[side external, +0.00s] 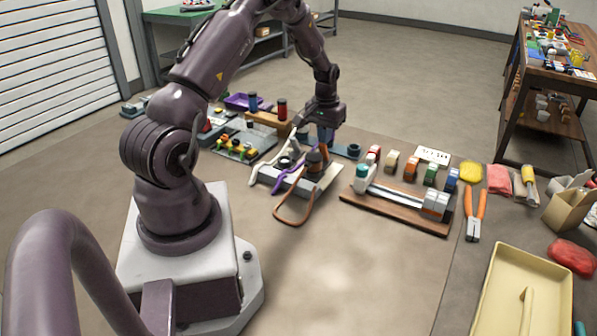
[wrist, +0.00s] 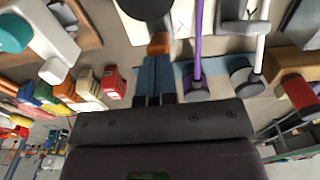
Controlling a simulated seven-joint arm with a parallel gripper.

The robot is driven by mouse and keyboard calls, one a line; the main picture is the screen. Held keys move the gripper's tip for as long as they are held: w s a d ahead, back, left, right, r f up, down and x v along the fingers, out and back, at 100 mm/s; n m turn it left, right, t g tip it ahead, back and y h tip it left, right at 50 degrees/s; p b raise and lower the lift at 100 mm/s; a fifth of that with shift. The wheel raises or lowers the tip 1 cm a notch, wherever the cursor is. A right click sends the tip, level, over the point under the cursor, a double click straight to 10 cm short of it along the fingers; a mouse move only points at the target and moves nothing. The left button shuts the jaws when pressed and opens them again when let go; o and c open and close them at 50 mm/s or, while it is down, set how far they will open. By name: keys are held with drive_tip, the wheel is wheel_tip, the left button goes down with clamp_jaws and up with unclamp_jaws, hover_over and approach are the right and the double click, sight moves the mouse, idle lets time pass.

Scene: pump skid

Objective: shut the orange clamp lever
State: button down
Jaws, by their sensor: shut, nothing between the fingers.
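In the side view, the clamp block (side external: 268,181) carries white (side external: 296,156), purple (side external: 288,182) and orange-brown parts. The orange-brown lever (side external: 279,210) shows as a long loop reaching out low toward the camera, beside a dark round knob. My gripper (side external: 324,143) is over the block's far right end, pointing down, with its fingers together and empty. In the wrist view, my blue fingers (wrist: 157,68) lie side by side. A small orange part (wrist: 158,44) is just beyond their tips; I cannot tell whether they touch. The dark round part (wrist: 146,6) is partly cut off by the frame's top edge.
In the wrist view, the purple lever (wrist: 197,50) and white lever (wrist: 258,45) are close on the right. In the side view, a wooden board with a slider (side external: 400,210) is right of the block. Orange-handled pliers (side external: 474,215) and a yellow tray (side external: 490,300) are farther right. Floor in front is clear.

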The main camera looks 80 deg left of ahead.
drive_tip(key=shift+s+d+r, duration=0.1)
drive_tip(key=shift+r, duration=0.8)
drive_tip(key=shift+s+d+r, duration=0.1)
drive_tip(key=shift+r, duration=0.8)
drive_tip(key=s+d+r+m+t, duration=0.1)
drive_tip(key=s+d+r+m, duration=0.2)
drive_tip(key=d+r, duration=0.4)
drive_tip(key=s+d+r+m+t, duration=0.2)
drive_tip(key=s+d+r, duration=0.4)
drive_tip(key=d, duration=0.8)
drive_tip(key=s+d+r+m+t, duration=0.2)
drive_tip(key=s+d+r+m, duration=0.2)
drive_tip(key=d+r, duration=0.6)
drive_tip(key=shift+s+d, duration=0.6)
drive_tip(key=shift+d, duration=0.1)
